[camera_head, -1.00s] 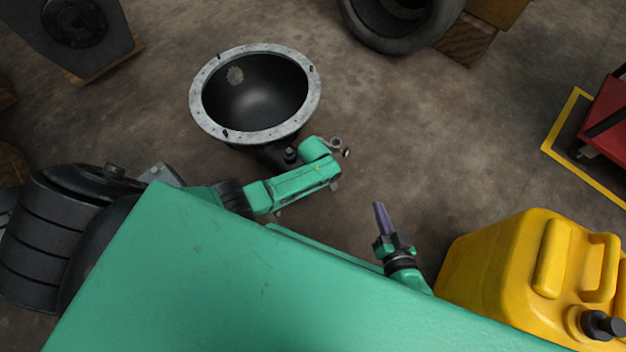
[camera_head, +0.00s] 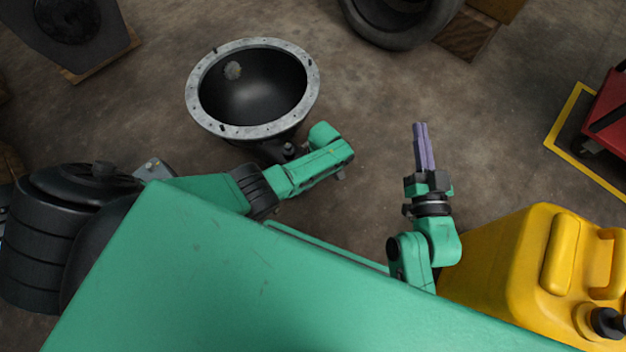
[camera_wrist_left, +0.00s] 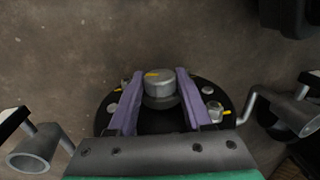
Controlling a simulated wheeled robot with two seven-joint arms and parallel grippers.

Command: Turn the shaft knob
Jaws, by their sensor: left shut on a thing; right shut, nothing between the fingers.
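The shaft knob (camera_wrist_left: 159,86) is a short grey cylinder with a yellow mark on its top. It shows in the left wrist view, standing above a round black flange (camera_wrist_left: 211,99) with bolts. The purple fingers of my left gripper (camera_wrist_left: 160,74) lie on both sides of the knob and are shut on it. In the head view my green left arm hides that gripper and the knob. My right gripper (camera_head: 423,146) is shut and empty, its purple fingers together over the bare floor, well right of the left arm.
A black bowl-shaped housing (camera_head: 253,88) with a grey bolted rim is just beyond my left arm. A yellow canister (camera_head: 500,250) is close to my right arm. Grey tubes with bent rods (camera_wrist_left: 270,108) flank the knob. Bare floor lies between the housing and right gripper.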

